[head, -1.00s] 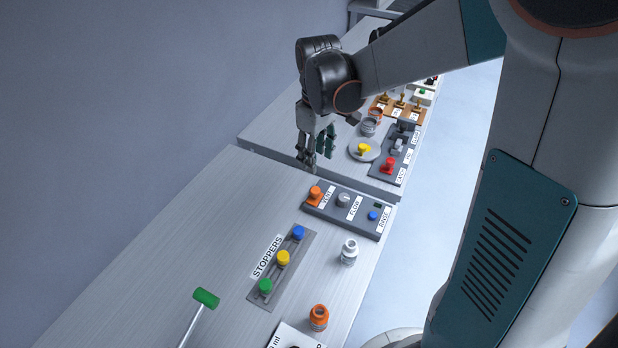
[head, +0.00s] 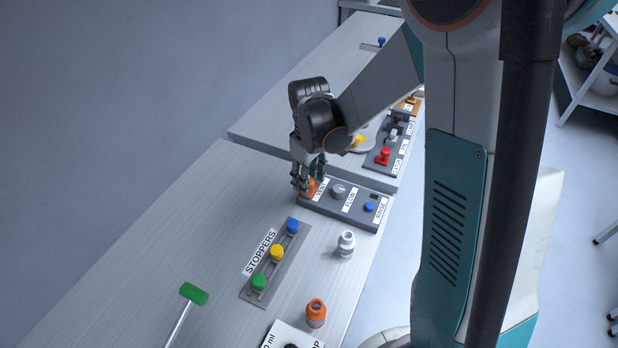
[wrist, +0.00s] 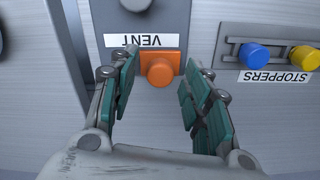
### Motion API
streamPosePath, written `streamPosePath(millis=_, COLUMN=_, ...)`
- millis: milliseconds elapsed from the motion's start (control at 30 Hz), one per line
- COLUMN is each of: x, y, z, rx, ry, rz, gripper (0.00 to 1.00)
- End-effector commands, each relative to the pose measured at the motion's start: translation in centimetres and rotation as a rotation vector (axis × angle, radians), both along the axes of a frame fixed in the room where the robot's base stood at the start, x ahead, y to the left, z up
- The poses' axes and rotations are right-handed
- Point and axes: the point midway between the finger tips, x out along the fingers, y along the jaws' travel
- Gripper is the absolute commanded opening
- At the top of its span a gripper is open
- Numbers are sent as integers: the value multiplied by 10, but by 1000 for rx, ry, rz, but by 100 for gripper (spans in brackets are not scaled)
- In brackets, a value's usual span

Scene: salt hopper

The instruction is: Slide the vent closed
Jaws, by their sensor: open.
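The vent slider is an orange block with a round knob (wrist: 160,71). It sits at the end of the grey control panel (head: 338,214), beside the label VENT (wrist: 150,40). In the head view the orange slider (head: 309,188) shows partly behind my gripper (head: 301,184). In the wrist view my gripper (wrist: 155,88) is open, with its green-padded fingers on either side of the orange knob. The knob lies between and just past the fingertips. I cannot tell whether either finger touches it.
The panel also carries a grey FLOW knob (head: 338,191) and a blue RINSE button (head: 369,207). The stopper rack (head: 250,292) is nearby with blue, yellow and green stoppers. A white bottle (head: 346,244), an orange bottle (head: 316,313) and a green-headed hammer (head: 194,294) stand or lie nearer.

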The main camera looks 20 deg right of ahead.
Motion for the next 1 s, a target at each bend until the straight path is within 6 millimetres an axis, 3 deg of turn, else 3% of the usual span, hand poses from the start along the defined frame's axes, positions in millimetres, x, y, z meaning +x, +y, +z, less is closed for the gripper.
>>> streamPosePath(millis=67, x=0, y=0, z=0, rx=0, ry=0, rz=0, gripper=44)
streamPosePath(millis=100, x=0, y=0, z=0, rx=0, ry=0, rz=0, gripper=40)
streamPosePath(millis=267, x=0, y=0, z=0, rx=0, ry=0, rz=0, gripper=4)
streamPosePath(millis=300, x=0, y=0, z=0, rx=0, ry=0, rz=0, gripper=0)
streamPosePath(millis=533, x=5, y=-5, z=0, rx=0, ry=0, rz=-1, gripper=0)
streamPosePath(millis=800, x=37, y=-37, z=0, rx=0, ry=0, rz=-3, gripper=0)
streamPosePath(millis=1000, x=40, y=-39, z=1, rx=-1, ry=-2, rz=0, gripper=0)
